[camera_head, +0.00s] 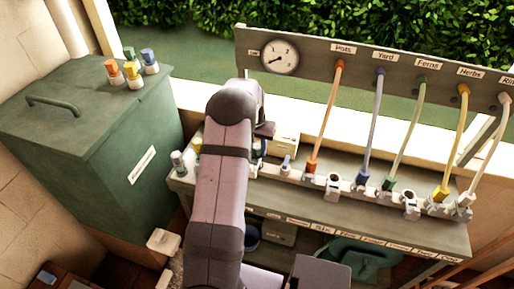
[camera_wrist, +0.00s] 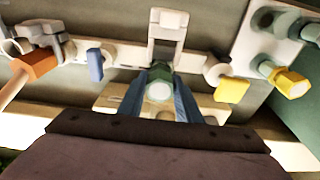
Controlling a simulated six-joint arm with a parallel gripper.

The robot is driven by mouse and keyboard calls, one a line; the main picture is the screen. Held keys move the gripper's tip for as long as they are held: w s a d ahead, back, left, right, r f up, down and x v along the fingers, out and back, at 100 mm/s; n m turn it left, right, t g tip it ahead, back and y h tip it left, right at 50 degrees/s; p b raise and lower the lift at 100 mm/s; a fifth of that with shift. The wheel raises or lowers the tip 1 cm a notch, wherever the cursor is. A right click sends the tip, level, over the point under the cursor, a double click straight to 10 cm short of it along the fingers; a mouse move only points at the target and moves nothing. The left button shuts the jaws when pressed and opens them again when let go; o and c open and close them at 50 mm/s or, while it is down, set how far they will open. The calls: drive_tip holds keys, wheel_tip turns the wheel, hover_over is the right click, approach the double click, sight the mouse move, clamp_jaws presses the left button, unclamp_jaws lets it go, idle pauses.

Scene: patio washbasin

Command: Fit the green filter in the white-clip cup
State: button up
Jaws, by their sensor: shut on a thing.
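My gripper (camera_wrist: 160,78) is shut on the green filter (camera_wrist: 160,72), which shows a pale round end between the two blue-grey fingers in the wrist view. A white clip (camera_wrist: 168,32) stands just past the fingertips, on a pale rail. The cup belonging to this clip is mostly hidden by the filter and fingers, so I cannot tell whether the filter touches it or is inside it.
A blue tab (camera_wrist: 95,65) and a yellow tab (camera_wrist: 232,90) flank the fingers closely. An orange-ended hose fitting (camera_wrist: 38,65) lies farther left. A yellow hex fitting (camera_wrist: 290,82) is at right. Hoses hang from the gauge board (camera_head: 300,60) behind the bench. A green bin (camera_head: 120,130) stands left.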

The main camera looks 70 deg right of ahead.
drive_tip(key=shift+f, duration=0.2)
drive_tip(key=o, duration=0.8)
drive_tip(key=shift+c, duration=0.2)
drive_tip(key=shift+r, duration=0.2)
drive_tip(key=shift+a+r+p, duration=0.3)
drive_tip(key=shift+r+p, duration=0.95)
drive_tip(key=shift+r, duration=0.5)
drive_tip(key=shift+a+r+p, duration=0.25)
drive_tip(key=shift+r+p, duration=0.95)
drive_tip(key=shift+r, duration=0.6)
drive_tip(key=shift+a+r+p, duration=0.3)
drive_tip(key=shift+r+p, duration=0.95)
drive_tip(key=shift+r, duration=0.5)
